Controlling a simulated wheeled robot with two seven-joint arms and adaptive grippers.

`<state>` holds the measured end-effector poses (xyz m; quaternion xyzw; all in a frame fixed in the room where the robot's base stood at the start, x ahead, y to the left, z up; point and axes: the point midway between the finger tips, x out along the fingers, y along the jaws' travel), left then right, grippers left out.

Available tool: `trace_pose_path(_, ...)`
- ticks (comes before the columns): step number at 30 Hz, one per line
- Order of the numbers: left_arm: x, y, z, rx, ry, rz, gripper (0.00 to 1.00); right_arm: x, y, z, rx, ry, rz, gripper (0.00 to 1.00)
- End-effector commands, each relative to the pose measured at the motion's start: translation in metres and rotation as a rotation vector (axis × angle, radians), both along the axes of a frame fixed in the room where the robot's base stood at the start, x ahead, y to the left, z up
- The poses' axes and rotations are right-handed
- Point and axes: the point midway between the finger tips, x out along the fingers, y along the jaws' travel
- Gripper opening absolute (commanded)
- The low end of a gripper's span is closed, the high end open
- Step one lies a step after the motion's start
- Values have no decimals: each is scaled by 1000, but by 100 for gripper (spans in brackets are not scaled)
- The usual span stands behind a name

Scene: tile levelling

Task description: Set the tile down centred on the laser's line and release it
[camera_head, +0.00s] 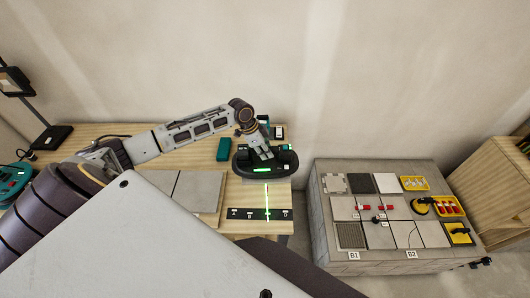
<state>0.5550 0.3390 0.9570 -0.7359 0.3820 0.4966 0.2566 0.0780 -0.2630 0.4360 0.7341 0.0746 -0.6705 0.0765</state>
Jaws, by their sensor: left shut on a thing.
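My left gripper (263,151) reaches in from the left over the bench's right end. I cannot make out a tile in or under this grip. The laser's green line (267,196) shows below the device and runs toward me across a black lettered strip (243,213). Grey tiles lie flat to the left, one farther left (158,179) and one nearer the strip (197,190). My right gripper does not show.
A teal box (223,149) lies left of the device on the wooden bench (95,133). A grey block (325,229) at right carries tile samples and yellow trays (414,184). A lamp base (53,137) stands at far left.

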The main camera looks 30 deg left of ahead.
Motion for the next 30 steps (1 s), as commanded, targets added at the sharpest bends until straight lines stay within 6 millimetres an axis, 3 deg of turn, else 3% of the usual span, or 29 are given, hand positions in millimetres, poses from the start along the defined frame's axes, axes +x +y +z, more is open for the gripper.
trace_pose_path(30, 7, -1, -2, 0, -6, 4, 0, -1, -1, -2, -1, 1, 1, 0)
